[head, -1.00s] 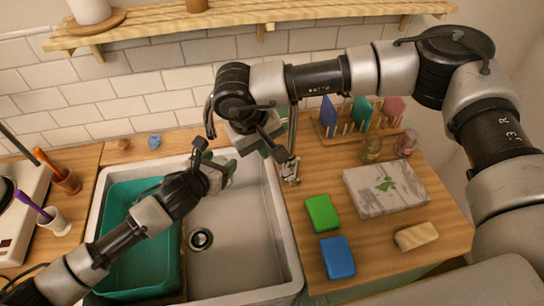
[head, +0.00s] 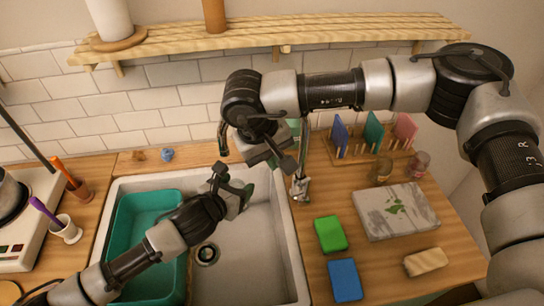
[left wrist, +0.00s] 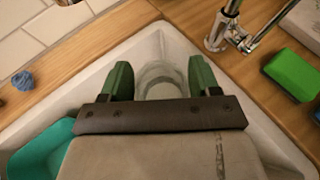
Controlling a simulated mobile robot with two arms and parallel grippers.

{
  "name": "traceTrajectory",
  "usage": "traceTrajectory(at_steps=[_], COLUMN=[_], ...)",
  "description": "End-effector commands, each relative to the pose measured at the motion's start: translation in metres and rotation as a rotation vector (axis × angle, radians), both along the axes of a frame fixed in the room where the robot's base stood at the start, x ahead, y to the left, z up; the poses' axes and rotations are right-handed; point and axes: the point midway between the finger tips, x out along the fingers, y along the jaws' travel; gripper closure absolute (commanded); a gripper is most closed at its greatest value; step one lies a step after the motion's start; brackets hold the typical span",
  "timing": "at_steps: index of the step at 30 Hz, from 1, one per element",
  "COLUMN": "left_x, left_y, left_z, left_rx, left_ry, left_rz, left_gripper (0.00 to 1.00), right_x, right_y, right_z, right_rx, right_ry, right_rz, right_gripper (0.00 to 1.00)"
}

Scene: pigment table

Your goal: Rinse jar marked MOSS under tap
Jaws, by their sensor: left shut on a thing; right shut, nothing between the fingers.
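A clear glass jar (left wrist: 160,80) sits between the two green fingers of my left gripper (left wrist: 160,77) in the left wrist view. That gripper is shut on it and holds it over the sink (left wrist: 158,38). No label shows. In the head view my left gripper (head: 242,192) is over the right basin, and the jar is hard to make out there. The tap (head: 301,186) stands at the sink's right edge, and its base also shows in the left wrist view (left wrist: 215,38). My right gripper (head: 270,158) is shut and empty beside the tap, its fingertips partly hidden. No water flow is visible.
A teal tub (head: 135,225) fills the sink's left side. Right of the tap lie a green sponge (head: 330,234), a blue sponge (head: 345,280) and a marbled board (head: 395,211). Two small jars (head: 381,172) and a rack (head: 350,155) stand behind. A shelf (head: 290,37) spans the wall.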

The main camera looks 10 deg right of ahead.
Motion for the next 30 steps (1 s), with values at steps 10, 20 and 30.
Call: traceTrajectory(at_steps=[10, 20, 30], left_x=[-0.024, -0.043, -0.045], left_y=[-0.014, -0.025, -0.027], left_z=[0.001, 0.001, 0.0], left_rx=[-0.003, -0.002, -0.001], left_ry=[0.001, 0.001, 0.0], left_rz=[-0.001, 0.0, 0.0], left_gripper=[0.64, 0.64, 0.64], right_x=[0.0, 0.0, 0.0], right_y=[0.0, 0.0, 0.0], right_z=[0.009, 0.015, 0.015], right_rx=[0.0, 0.0, 0.0], right_ry=[0.0, 0.0, 0.0], right_rz=[0.0, 0.0, 0.0], right_gripper=[1.0, 1.0, 1.0])
